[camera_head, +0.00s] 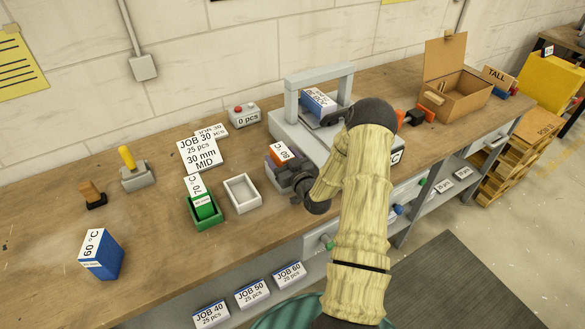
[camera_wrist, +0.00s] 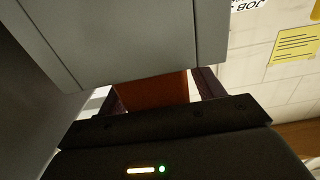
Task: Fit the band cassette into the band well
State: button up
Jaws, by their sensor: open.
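An orange block with a white 80 °C label (camera_head: 280,152) stands beside the front left of the grey machine. It is probably a cassette, and a plain orange-red face (camera_wrist: 155,95) shows in the wrist view. My gripper (camera_head: 287,170) is open, with its dark fingers close to this block, one on each side in the wrist view. I cannot tell if they touch it. A green 70 °C block (camera_head: 203,203) stands in a green tray (camera_head: 207,222). A blue and white 60 °C block (camera_head: 101,254) stands at the front left. I cannot make out the band well.
The grey machine (camera_head: 289,133) has an arch and holds a blue-sided block (camera_head: 318,101). An empty white tray (camera_head: 242,194) lies left of my gripper. A counter box (camera_head: 244,115), job cards (camera_head: 199,154) and an open carton (camera_head: 455,95) are on the bench.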

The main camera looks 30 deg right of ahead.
jog(key=s+b, duration=0.3)
jog(key=s, duration=0.9)
jog(key=shift+s+d+b, duration=0.15)
jog(key=shift+d+b, duration=0.1)
jog(key=shift+b, duration=0.05)
jog(key=shift+a, duration=0.1)
jog(key=a+g, duration=0.1)
jog(key=w+a+n+g, duration=0.1)
jog(key=a, duration=0.1)
jog(key=w+a+n+g, duration=0.1)
jog(key=g, duration=0.1)
jog(key=shift+w+a+f+y, duration=0.1)
jog(key=shift+a+f+y, duration=0.1)
jog(key=shift+y, duration=0.2)
jog(key=s+a+r+g, duration=0.2)
jog(key=s+a+g, duration=0.1)
jog(key=s+a, duration=0.1)
jog(key=s+a+r+m+g+h, duration=0.1)
jog(key=s+a+r+g, duration=0.2)
jog(key=s, duration=0.4)
jog(key=s+a+r+m+g, duration=0.1)
jog(key=s+a+r+g, duration=0.1)
jog(key=s+a+g, duration=0.3)
jog(key=shift+s+a+r, duration=0.4)
jog(key=shift+s+a, duration=0.25)
jog(key=shift+a, duration=0.1)
